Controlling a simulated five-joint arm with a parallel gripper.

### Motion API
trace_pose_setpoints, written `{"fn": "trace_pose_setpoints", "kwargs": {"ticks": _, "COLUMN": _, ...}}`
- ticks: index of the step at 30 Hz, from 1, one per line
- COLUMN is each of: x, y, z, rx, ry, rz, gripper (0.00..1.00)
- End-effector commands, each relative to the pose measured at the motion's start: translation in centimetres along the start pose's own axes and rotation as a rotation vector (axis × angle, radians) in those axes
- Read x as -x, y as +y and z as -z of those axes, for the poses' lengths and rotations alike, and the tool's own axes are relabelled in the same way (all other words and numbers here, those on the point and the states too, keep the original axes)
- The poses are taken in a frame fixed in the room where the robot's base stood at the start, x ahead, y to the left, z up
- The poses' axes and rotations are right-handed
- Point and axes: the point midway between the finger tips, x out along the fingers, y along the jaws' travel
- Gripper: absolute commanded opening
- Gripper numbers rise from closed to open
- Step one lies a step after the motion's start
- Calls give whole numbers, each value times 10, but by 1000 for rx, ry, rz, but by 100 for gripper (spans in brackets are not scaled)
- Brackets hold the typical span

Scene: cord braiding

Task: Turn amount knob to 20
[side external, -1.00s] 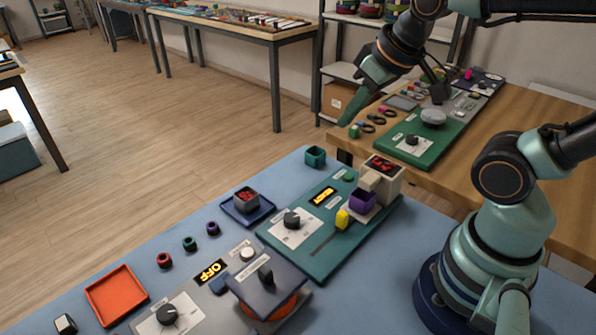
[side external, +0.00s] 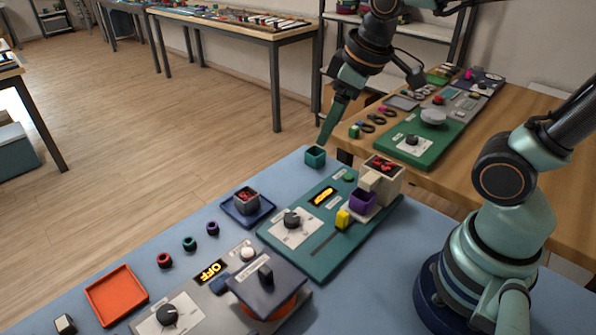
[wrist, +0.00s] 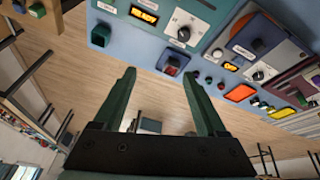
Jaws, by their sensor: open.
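A dark knob (side external: 292,219) sits on a white dial plate on the teal panel (side external: 275,240); it also shows in the wrist view (wrist: 184,33). A second dark knob (side external: 166,314) sits on a white dial plate on the grey panel at the lower left. The lettering is too small to tell which knob is labelled amount, or the exact settings. My gripper (side external: 322,140) is above the far edge of the blue table, by the teal cup (side external: 315,156), away from both knobs. In the wrist view my gripper (wrist: 159,72) is open and empty.
The teal panel also bears a lit display (side external: 322,196), a yellow slider handle (side external: 342,218) and a beige dispenser (side external: 385,175) with a purple cup. A grey cup of red pieces (side external: 246,200) stands on a blue tray. An orange tray (side external: 116,295) lies lower left.

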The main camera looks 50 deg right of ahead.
Motion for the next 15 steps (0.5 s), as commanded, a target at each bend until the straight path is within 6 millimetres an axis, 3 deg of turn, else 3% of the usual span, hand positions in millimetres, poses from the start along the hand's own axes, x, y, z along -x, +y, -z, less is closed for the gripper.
{"fn": "trace_pose_setpoints", "kwargs": {"ticks": 9, "x": -61, "y": -28, "z": 25, "rx": 557, "ry": -192, "rz": 135, "gripper": 74}}
{"fn": "trace_pose_setpoints", "kwargs": {"ticks": 15, "x": -93, "y": -44, "z": 30, "rx": 808, "ry": -257, "rz": 217, "gripper": 74}}
